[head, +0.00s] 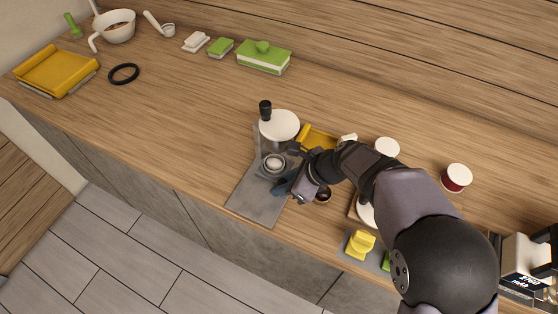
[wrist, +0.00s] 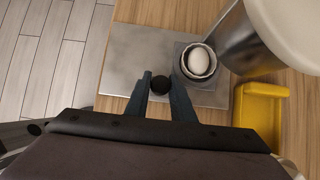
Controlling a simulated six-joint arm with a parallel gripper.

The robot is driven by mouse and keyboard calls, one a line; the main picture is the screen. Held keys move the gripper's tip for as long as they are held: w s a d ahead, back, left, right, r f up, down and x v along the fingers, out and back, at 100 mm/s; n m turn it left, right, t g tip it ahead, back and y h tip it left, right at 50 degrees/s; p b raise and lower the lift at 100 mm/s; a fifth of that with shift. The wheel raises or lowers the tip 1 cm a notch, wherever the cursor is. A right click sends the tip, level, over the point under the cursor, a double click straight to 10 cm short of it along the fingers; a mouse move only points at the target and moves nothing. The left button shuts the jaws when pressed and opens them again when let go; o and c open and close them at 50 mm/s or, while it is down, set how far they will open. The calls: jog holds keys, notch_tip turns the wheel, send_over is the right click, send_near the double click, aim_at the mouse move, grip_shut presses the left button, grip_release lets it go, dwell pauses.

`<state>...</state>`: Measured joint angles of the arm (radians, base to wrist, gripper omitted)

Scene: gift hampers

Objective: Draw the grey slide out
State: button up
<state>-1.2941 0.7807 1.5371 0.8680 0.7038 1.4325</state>
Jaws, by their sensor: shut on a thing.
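The grey slide (wrist: 179,68) is a small square block on a flat grey metal plate (wrist: 130,62), beside a metal canister (wrist: 240,42) with a white top. A small cup (wrist: 185,71) holding a white egg-shaped thing (wrist: 199,58) sits on the slide. A round black knob (wrist: 160,84) lies at the slide's left side in the wrist view. My gripper (wrist: 160,80) is shut on this knob, one finger on each side. In the head view my gripper (head: 284,184) is low over the plate (head: 250,206); the knob is hidden there.
A yellow tray (head: 316,137) stands close behind my gripper. White-topped tubs and a red tub (head: 456,178) stand to the right. A yellow block (head: 358,243) is near the counter's front edge. The counter left of the plate is clear up to a black ring (head: 123,74).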

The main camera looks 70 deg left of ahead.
jog(key=shift+s+d+f+b, duration=0.1)
jog(key=shift+s+d+b, duration=0.9)
jog(key=shift+s+d, duration=1.95)
jog(key=o, duration=0.8)
jog(key=shift+a, duration=0.15)
jog(key=shift+o, duration=0.2)
jog(key=shift+w, duration=0.1)
notch_tip(320, 180, up, 7)
jog(key=p, duration=0.7)
jog(key=b+v, duration=0.1)
jog(key=v, duration=0.6)
jog(key=shift+r, duration=0.25)
